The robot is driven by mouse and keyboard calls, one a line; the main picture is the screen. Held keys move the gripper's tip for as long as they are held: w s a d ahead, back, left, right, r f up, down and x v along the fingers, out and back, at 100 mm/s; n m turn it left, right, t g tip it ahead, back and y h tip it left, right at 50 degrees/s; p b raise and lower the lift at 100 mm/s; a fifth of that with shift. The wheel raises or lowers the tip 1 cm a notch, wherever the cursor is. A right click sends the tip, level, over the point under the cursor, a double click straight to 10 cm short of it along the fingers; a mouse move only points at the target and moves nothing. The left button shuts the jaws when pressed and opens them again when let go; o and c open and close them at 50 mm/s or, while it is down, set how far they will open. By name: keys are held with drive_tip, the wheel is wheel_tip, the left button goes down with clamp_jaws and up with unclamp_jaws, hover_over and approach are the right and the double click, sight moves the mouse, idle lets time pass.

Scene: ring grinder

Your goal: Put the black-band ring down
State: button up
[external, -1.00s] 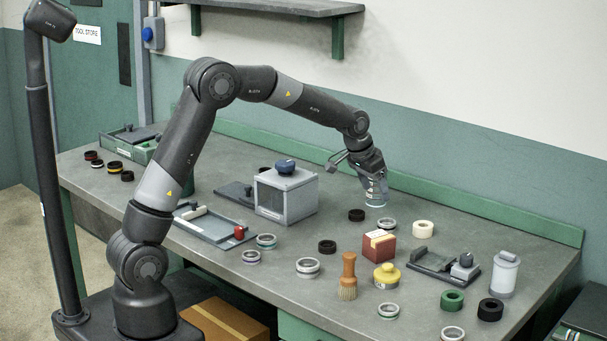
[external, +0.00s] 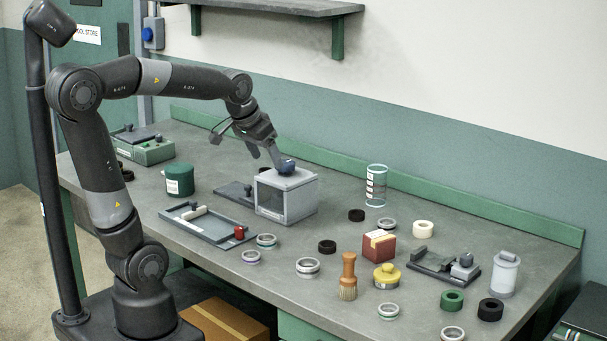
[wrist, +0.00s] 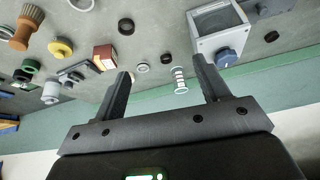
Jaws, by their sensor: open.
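Several silver rings with coloured bands lie on the grey bench; I cannot surely tell which is the black-band ring. One silver ring with a dark-looking band (external: 308,267) lies near the bench front. Another silver ring (external: 387,225) lies farther back and shows in the wrist view (wrist: 143,68). My gripper (external: 272,155) is over the back of the grey box. In the wrist view its two fingers (wrist: 161,68) stand wide apart with nothing held between them.
The grey box (external: 300,203) with a blue knob (external: 286,166) is close to my fingers. A clear banded cylinder (external: 376,186) stands upright at the back. Black rings (external: 327,247), a red block (external: 379,246) and a wooden brush (external: 348,275) crowd the middle.

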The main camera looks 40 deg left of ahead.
drive_tip(key=s+a+f, duration=0.1)
drive_tip(key=s, duration=0.6)
drive_tip(key=s+a+f+n, duration=0.1)
drive_tip(key=s+a+f, duration=0.1)
drive_tip(key=s, duration=0.4)
drive_tip(key=shift+s+a, duration=0.2)
drive_tip(key=shift+s, duration=0.15)
